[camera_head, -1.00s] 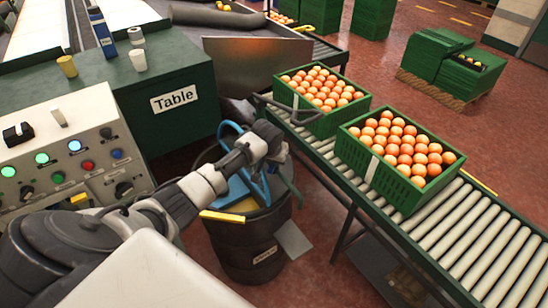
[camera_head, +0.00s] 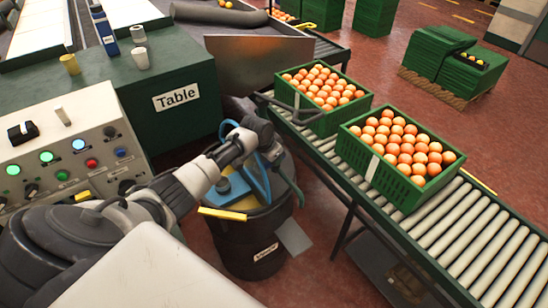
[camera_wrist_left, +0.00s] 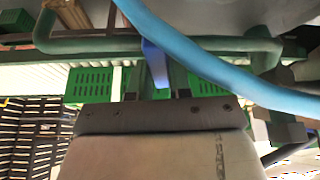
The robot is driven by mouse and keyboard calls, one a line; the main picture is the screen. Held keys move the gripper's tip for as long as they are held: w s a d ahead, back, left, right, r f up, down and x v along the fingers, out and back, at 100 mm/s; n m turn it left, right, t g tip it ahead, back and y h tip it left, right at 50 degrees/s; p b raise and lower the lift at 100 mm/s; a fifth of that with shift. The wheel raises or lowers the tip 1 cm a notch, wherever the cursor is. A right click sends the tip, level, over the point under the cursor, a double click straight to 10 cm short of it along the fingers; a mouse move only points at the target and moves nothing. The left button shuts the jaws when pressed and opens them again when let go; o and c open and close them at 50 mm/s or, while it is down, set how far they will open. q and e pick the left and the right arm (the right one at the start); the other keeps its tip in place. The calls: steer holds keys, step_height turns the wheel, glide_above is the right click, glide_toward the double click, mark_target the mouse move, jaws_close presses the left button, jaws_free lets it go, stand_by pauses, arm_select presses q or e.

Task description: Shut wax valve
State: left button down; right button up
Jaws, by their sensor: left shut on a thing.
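A dark labelled drum (camera_head: 235,262) stands on the floor between the green table and the roller conveyor. A light blue hose (camera_head: 260,182) loops at its top and crosses the left wrist view (camera_wrist_left: 215,70). My left gripper (camera_wrist_left: 154,62) is over the drum's far side. It is shut on a small blue piece (camera_wrist_left: 154,58), seen between its fingers, which looks like the wax valve's handle. In the head view my own wrist hides the valve, so I cannot tell its angle there. My right gripper is not in view.
The green table (camera_head: 165,130) and a control panel (camera_head: 65,155) are at left. The conveyor (camera_head: 440,235) runs along the drum's right, with two green crates of oranges (camera_head: 420,200) (camera_head: 345,118).

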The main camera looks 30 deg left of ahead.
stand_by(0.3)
arm_select(q)
steer(key=c, duration=1)
jaws_free()
steer(key=shift+c, duration=0.2)
steer(key=v, duration=1)
steer(key=shift+r, duration=0.35)
steer(key=shift+s, duration=0.15)
